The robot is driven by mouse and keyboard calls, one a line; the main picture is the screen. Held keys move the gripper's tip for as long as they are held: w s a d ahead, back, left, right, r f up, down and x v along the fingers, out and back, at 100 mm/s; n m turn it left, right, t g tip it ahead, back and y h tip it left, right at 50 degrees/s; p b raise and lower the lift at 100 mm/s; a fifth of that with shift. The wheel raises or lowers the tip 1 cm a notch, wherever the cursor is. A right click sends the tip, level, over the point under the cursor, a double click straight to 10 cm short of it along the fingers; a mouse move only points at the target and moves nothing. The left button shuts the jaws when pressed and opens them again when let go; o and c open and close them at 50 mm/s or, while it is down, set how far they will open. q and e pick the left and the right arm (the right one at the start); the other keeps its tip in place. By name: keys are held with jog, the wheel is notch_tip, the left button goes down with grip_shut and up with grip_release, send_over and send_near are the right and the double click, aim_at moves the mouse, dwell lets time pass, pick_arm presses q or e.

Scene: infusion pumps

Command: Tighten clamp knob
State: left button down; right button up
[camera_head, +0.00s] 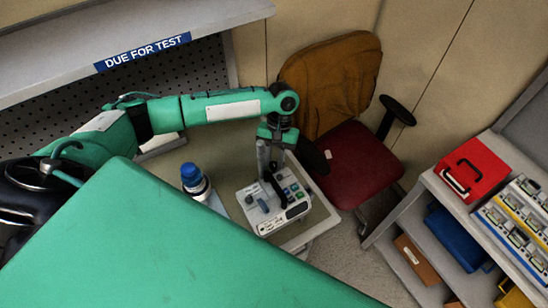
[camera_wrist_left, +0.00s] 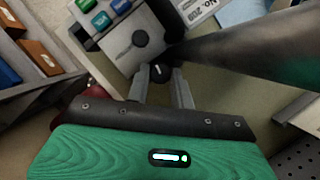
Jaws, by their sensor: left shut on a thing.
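The infusion pump (camera_head: 290,205) is a white-grey box with coloured buttons, on a small table under my left arm. In the left wrist view the pump (camera_wrist_left: 118,45) is at the top, with a round dark dial on its face. A small black clamp knob with a pale mark (camera_wrist_left: 160,71) is beside the pump, next to a thick grey pole (camera_wrist_left: 240,45). My left gripper (camera_head: 266,172) reaches down at the pump. In the wrist view its fingers (camera_wrist_left: 162,76) are closed on the knob, one on each side. My right gripper is not in view.
A blue-capped bottle (camera_head: 196,182) stands left of the pump on the table (camera_head: 225,150). A red-seated chair (camera_head: 355,165) is behind. A shelf unit (camera_head: 395,220) at right bears a red box (camera_head: 475,165). A shelf labelled DUE FOR TEST (camera_head: 142,52) is at upper left.

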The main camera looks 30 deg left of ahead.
pick_arm(q)
jog(key=m, duration=0.2)
jog(key=m+y, duration=0.1)
jog(key=m, duration=0.1)
jog(key=m+y, duration=0.1)
jog(key=m, duration=0.1)
jog(key=shift+d, duration=0.3)
jog(key=m+y, duration=0.1)
jog(key=m, duration=0.2)
jog(key=m+t+y, duration=0.1)
jog(key=m, duration=0.2)
jog(key=shift+s+d, duration=0.1)
jog(key=shift+d, duration=0.05)
jog(key=m+t, duration=0.1)
jog(key=m, duration=0.1)
jog(key=m+t+y, duration=0.1)
jog(key=m, duration=0.2)
jog(key=shift+s, duration=0.15)
jog(key=m+t, duration=0.1)
jog(key=m, duration=0.4)
jog(key=shift+s+t+y, duration=0.2)
jog(key=shift+t+y, duration=0.1)
jog(key=shift+t, duration=0.1)
jog(key=c, duration=1.5)
grip_release()
jog(key=shift+d, duration=0.1)
